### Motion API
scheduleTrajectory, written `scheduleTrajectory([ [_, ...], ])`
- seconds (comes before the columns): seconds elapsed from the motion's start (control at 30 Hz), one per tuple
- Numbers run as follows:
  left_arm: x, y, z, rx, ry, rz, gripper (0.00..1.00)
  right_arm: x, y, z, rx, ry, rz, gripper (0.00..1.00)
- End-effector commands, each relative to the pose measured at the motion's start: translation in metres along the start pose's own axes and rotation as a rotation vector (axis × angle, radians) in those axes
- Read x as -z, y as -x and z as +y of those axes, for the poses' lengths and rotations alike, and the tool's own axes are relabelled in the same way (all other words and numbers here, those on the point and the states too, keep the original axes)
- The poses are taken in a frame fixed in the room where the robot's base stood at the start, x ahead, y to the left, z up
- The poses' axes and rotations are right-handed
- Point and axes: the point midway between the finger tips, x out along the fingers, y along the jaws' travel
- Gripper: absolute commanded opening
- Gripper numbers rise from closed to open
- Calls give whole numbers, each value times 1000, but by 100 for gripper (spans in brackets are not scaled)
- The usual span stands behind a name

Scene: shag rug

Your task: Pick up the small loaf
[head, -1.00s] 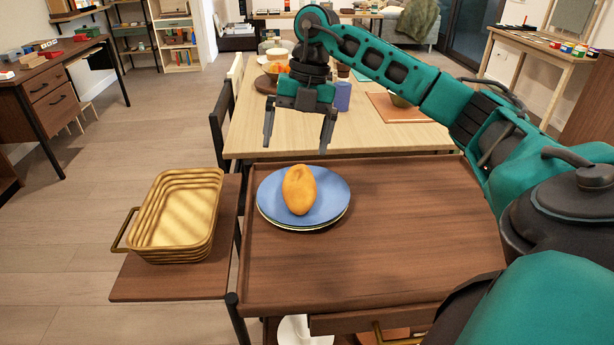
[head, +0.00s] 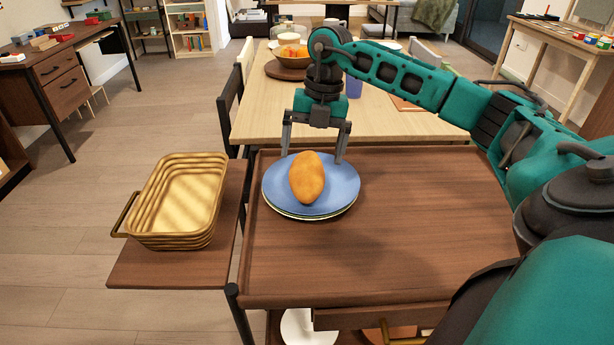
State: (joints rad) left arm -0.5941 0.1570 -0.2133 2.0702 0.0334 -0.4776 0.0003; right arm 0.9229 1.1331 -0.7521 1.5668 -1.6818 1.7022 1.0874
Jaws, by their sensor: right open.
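The small loaf (head: 307,178), orange-brown and oval, lies on a blue plate (head: 343,190) at the top of a short plate stack. The stack stands on the left part of a brown wooden cart top (head: 420,220). My right gripper (head: 313,156) is open and empty, pointing down at the far edge of the plate. Its two fingers are spread to the left and right, just behind the loaf in the picture. I cannot tell how high the fingertips are above the plate. My left gripper is not in view.
A golden wire-like basket (head: 180,201) stands empty on a side shelf (head: 150,270) left of the cart. Behind the cart is a light wooden table (head: 420,129) with a bowl of fruit (head: 291,60). The cart top right of the plates is clear.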

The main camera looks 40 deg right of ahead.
Motion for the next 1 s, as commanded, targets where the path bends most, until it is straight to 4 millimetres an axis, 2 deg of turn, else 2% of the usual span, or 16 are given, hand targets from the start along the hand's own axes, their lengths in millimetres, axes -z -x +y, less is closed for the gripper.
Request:
scheduleTrajectory([
  [0.27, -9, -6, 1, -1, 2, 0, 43, -1, -42, 1, 2, 1, 3, 100],
  [0.53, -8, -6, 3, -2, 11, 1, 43, -1, -46, 1, 0, 0, 1, 99],
  [1.0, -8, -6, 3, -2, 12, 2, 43, -2, -45, 1, 0, 0, 0, 54],
])
